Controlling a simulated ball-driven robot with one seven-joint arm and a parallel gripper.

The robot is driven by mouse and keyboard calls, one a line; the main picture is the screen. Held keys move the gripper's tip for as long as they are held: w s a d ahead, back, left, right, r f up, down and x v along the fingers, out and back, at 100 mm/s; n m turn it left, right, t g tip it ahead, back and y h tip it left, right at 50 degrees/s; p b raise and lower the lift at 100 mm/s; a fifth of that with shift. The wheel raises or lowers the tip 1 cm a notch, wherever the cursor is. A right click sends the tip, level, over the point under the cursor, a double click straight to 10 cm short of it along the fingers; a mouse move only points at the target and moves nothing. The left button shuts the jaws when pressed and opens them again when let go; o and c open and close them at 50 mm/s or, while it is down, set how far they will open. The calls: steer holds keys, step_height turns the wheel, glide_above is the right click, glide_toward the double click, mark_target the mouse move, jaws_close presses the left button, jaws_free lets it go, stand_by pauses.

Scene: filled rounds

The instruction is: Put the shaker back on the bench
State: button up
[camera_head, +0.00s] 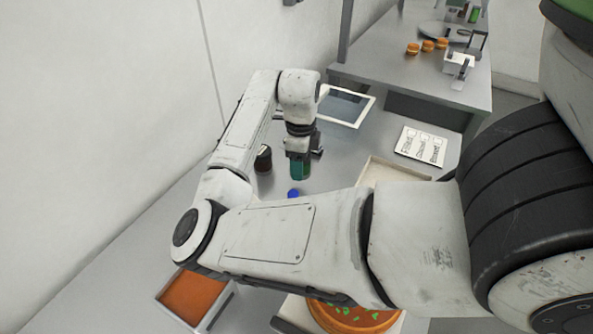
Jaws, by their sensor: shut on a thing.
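My gripper (302,153) points down over the grey bench (345,158) and is shut on a green shaker (300,171). The shaker's upper part is hidden by the fingers. It looks upright, and I cannot tell whether its base touches the bench. A dark jar (263,159) stands just left of it. A small blue-topped thing (294,192) is in front of it, partly hidden by my arm.
A tablet (346,106) lies behind my gripper, and a printed card (421,145) lies at the right. A pale tray (395,171) is right of the shaker. An orange-filled container (194,296) and a round dish with green bits (352,317) are nearer. A wall bounds the left.

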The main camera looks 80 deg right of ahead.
steer(key=f, duration=0.1)
steer(key=w+f+p, duration=0.1)
steer(key=f, duration=0.1)
steer(key=shift+d+f, duration=0.1)
steer(key=shift+f, duration=0.55)
steer(key=shift+f, duration=0.1)
steer(key=o, duration=1.1)
step_height(320, 180, up, 12)
steer(key=shift+r+b, duration=0.1)
steer(key=shift+b, duration=0.8)
